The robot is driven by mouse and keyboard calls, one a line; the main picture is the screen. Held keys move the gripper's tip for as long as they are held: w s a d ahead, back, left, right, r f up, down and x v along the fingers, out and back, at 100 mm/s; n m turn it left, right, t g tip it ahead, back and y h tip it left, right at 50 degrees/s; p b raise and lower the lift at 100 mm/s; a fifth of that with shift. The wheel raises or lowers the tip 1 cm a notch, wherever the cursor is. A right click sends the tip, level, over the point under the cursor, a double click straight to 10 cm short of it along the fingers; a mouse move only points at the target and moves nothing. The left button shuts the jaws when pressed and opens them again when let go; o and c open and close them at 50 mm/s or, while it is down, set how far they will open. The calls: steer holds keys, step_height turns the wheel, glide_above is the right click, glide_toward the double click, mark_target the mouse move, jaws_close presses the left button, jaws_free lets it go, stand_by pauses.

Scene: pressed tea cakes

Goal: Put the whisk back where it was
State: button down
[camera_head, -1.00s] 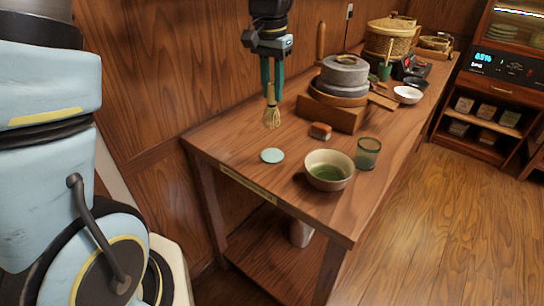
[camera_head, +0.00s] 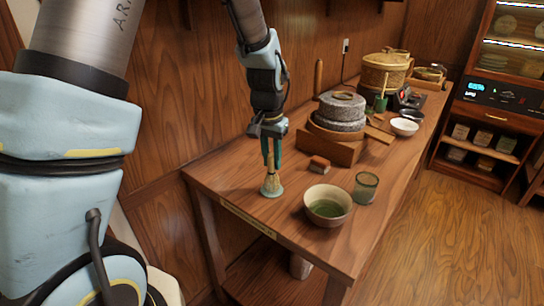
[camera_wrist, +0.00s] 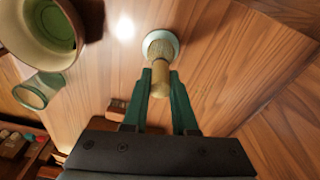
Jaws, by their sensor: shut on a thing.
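The bamboo whisk (camera_head: 271,182) is upright with its tines down, over the small pale blue-green disc (camera_head: 278,193) near the table's front left. My gripper (camera_head: 273,160) is shut on the whisk's handle from above. In the wrist view the whisk (camera_wrist: 160,62) stands between my green fingers (camera_wrist: 160,95), and the disc (camera_wrist: 174,40) shows around its far end. The tines look to be at or just above the disc; I cannot tell whether they touch.
A bowl of green tea (camera_head: 328,205) and a green glass (camera_head: 365,187) stand to the right. A small reddish-brown block (camera_head: 319,165) lies behind. A stone mill (camera_head: 340,112) on a wooden base is farther back. The table's front edge is close.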

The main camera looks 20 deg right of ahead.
mark_target(270, 167)
steer(key=shift+f, duration=0.1)
steer(key=shift+f, duration=0.1)
steer(key=c, duration=0.7)
jaws_free()
step_height(270, 167, up, 12)
steer(key=a+b, duration=0.1)
steer(key=b, duration=0.1)
steer(key=s+a+f+n, duration=0.1)
steer(key=a+f+n, duration=0.1)
steer(key=a, duration=0.7)
steer(key=s+a+f+n, duration=0.1)
steer(key=a+f+n, duration=0.2)
steer(key=a, duration=0.7)
steer(key=s+a+f+n, duration=0.2)
steer(key=a+f+n, duration=0.1)
steer(key=a, duration=0.7)
steer(key=shift+a+n+t+y, duration=0.15)
steer(key=shift+n+t+y, duration=0.25)
